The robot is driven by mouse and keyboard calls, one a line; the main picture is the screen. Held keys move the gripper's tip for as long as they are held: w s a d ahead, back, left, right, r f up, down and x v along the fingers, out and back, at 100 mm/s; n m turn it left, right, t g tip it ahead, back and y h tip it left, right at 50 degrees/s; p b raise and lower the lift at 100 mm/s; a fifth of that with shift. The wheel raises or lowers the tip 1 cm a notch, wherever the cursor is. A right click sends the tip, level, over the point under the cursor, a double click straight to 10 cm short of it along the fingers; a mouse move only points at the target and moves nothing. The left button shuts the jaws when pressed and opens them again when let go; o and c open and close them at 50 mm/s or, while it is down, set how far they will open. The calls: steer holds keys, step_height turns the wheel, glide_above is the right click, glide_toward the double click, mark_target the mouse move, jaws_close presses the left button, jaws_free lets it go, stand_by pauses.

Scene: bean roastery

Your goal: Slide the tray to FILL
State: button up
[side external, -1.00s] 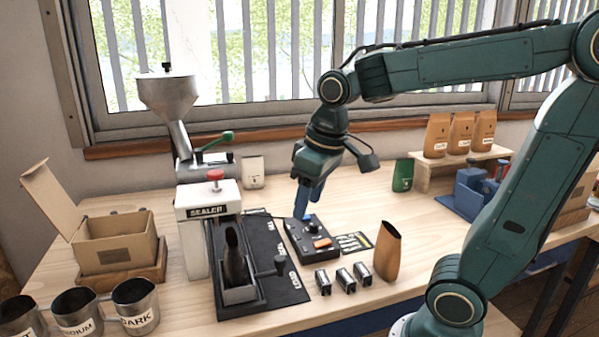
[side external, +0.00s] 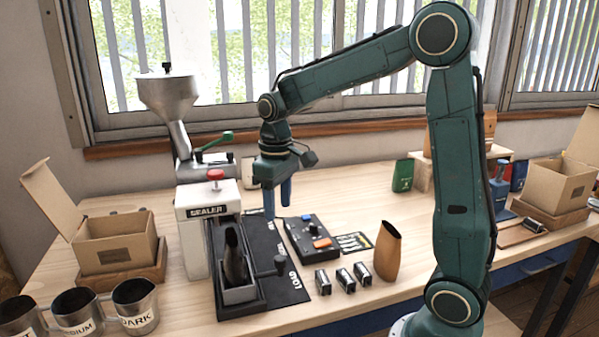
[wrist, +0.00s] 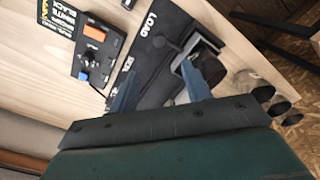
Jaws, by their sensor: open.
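The tray (side external: 240,296) is a dark grey holder at the near end of a black track, beside the LOAD label (side external: 296,282). A dark open bag (side external: 233,262) stands in it. A round-knobbed side handle (side external: 280,263) sticks out to the right. In the wrist view the tray (wrist: 203,48) is beyond the right finger. My gripper (side external: 277,204) is open and empty, pointing down above the track's far part, behind the tray and apart from it. It also shows in the wrist view (wrist: 160,92). The FILL label cannot be read now.
The sealer (side external: 208,212) and a steel hopper (side external: 168,92) stand left of the track. A control box (side external: 309,238) with an orange button is to its right. Several small metal pieces (side external: 343,280) and a brown bag (side external: 387,251) stand nearer. Metal cups (side external: 135,305) are front left.

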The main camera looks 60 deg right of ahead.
mark_target(280, 257)
step_height(280, 257, down, 14)
steer(key=shift+r, duration=0.1)
stand_by(0.7)
jaws_close()
